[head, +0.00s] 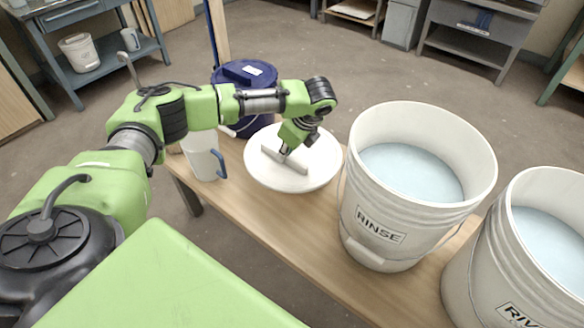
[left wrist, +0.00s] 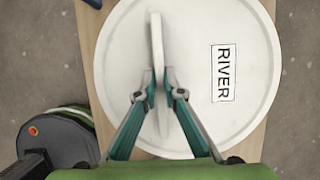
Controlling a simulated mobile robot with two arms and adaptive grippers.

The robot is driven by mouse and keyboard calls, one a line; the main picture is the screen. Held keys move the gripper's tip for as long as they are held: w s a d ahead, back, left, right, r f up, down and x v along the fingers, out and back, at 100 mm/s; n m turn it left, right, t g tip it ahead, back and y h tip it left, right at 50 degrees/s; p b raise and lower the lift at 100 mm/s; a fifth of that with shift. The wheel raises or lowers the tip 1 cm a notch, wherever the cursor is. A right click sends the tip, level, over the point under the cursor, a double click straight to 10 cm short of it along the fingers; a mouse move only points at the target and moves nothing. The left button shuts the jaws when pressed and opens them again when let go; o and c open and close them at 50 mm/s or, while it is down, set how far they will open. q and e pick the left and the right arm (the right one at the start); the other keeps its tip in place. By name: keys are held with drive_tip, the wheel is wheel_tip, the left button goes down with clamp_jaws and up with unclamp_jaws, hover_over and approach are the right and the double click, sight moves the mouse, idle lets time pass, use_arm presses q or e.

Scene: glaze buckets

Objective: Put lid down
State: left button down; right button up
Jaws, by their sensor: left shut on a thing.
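A round white lid (head: 318,172) with a raised bar handle (head: 270,158) is at the far part of the wooden bench. In the left wrist view the lid (left wrist: 255,125) shows a label reading RIVER, and its handle (left wrist: 157,40) stands between my fingers. My left gripper (head: 286,152) is shut on that handle from above; its fingertips (left wrist: 159,85) also show in the left wrist view. The lid looks about level, over or on the bench top; I cannot tell whether it touches the wood. My right gripper is in neither view.
A RINSE bucket (head: 375,238) and a bucket labelled RIV… (head: 480,285) stand open with pale blue liquid at the right. A white jug (head: 203,162) with a blue handle is left of the lid. A dark blue lidded bucket (head: 245,75) is behind. Bare bench top (head: 285,225) lies in front.

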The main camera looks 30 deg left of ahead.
sight(285, 163)
use_arm(q)
drive_tip(key=f, duration=0.3)
drive_tip(key=shift+s+d+f+b, duration=0.1)
drive_tip(key=shift+s+f+b, duration=0.1)
drive_tip(key=shift+b, duration=0.2)
wheel_tip(285, 163, down, 5)
drive_tip(key=shift+f+b, duration=0.1)
drive_tip(key=shift+b, duration=0.75)
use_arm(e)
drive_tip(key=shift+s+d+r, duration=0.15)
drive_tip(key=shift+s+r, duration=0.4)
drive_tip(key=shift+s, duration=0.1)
use_arm(q)
drive_tip(key=c, duration=2.2)
unclamp_jaws()
drive_tip(key=shift+o, duration=0.2)
drive_tip(key=p+v, duration=0.2)
drive_tip(key=v, duration=0.4)
drive_tip(key=p+v, duration=0.2)
drive_tip(key=v, duration=0.4)
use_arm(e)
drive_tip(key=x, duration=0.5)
